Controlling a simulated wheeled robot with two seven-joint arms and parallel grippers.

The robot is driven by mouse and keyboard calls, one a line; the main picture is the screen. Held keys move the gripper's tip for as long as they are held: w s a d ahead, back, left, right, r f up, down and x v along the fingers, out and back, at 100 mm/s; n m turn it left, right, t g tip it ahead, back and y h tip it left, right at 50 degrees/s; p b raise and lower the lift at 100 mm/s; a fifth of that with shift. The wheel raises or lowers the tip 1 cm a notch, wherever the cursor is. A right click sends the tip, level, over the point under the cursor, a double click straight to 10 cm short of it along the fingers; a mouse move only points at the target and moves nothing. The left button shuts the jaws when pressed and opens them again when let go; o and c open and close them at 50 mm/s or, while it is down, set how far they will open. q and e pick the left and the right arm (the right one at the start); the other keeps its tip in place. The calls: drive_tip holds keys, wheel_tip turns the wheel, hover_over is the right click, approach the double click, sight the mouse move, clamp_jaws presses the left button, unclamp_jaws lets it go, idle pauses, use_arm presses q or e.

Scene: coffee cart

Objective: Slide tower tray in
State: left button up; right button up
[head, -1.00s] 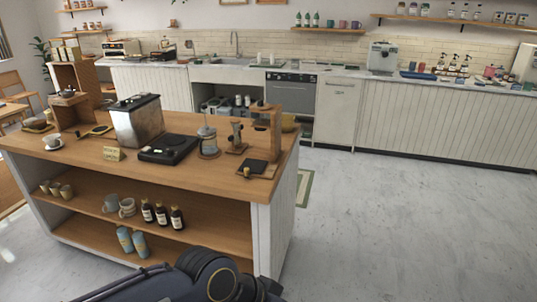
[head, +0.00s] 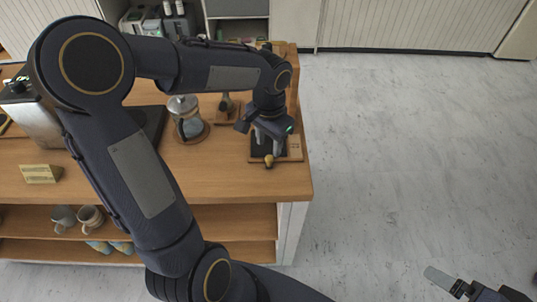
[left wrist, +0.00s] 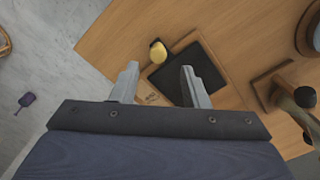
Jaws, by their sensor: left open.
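The tower tray is a dark square tray (head: 261,152) with a yellow knob (head: 269,161) at its front, low at the wooden tower (head: 292,90) on the counter's right end. In the left wrist view the dark tray (left wrist: 212,65) and its yellow knob (left wrist: 158,52) show clearly. My left gripper (head: 270,138) is open over the tray, its fingers pointing down. In the left wrist view its fingers (left wrist: 160,72) stand apart with nothing between them, and the knob lies just beyond them. Part of my right gripper (head: 445,280) shows at the bottom right; its opening is unclear.
A glass press (head: 186,118) and a tamper-like tool on a wooden stand (head: 226,108) stand left of the tower. A small sign (head: 41,173) sits farther left. Mugs (head: 90,218) are on the shelf below. The floor to the right is clear.

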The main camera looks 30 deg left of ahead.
sight(269, 157)
use_arm(q)
wheel_tip(269, 157, down, 6)
drive_tip(key=shift+s+d+f, duration=0.1)
drive_tip(key=shift+f, duration=0.05)
idle(0.3)
clamp_jaws()
